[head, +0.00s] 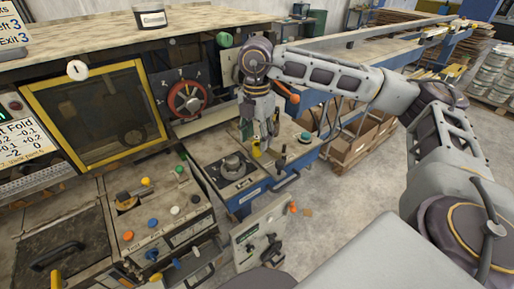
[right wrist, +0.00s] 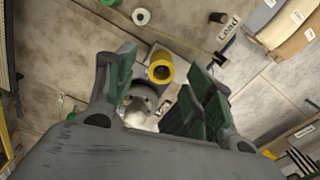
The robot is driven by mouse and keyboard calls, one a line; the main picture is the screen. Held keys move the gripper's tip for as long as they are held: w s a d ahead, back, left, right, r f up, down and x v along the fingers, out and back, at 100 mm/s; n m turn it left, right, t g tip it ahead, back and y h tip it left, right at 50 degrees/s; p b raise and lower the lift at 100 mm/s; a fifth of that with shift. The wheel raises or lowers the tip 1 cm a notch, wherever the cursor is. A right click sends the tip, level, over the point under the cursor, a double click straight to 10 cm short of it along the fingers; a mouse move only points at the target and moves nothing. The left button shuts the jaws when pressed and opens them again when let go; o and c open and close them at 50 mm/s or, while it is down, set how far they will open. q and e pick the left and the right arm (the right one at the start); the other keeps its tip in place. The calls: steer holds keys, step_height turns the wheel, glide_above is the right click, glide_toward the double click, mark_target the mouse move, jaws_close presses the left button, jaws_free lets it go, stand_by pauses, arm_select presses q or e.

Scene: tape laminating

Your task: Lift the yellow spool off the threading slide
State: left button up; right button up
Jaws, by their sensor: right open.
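The yellow spool (right wrist: 160,68) shows in the right wrist view as a short yellow cylinder with a hollow top, beyond my fingertips. In the head view a small patch of the yellow spool (head: 256,152) shows just below my right gripper (head: 259,140), which points down over it. In the right wrist view my right gripper (right wrist: 160,90) is open, its green-padded fingers apart, with the spool near the gap between their tips and nothing held. The spool stands on a grey metal piece, probably the threading slide (right wrist: 150,50), mostly hidden by the spool and fingers. My left gripper is out of view.
A grey round fixture (head: 233,168) sits left of the gripper on the blue-edged station. A white ring (right wrist: 141,16) lies near the spool. A panel with coloured knobs (head: 160,215) stands at the lower left. A red handwheel (head: 187,99) is behind.

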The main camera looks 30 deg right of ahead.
mark_target(257, 146)
steer(key=shift+s+f+p, duration=0.1)
steer(key=shift+f+p, duration=0.3)
steer(key=shift+f, duration=1.4)
steer(key=c, duration=0.9)
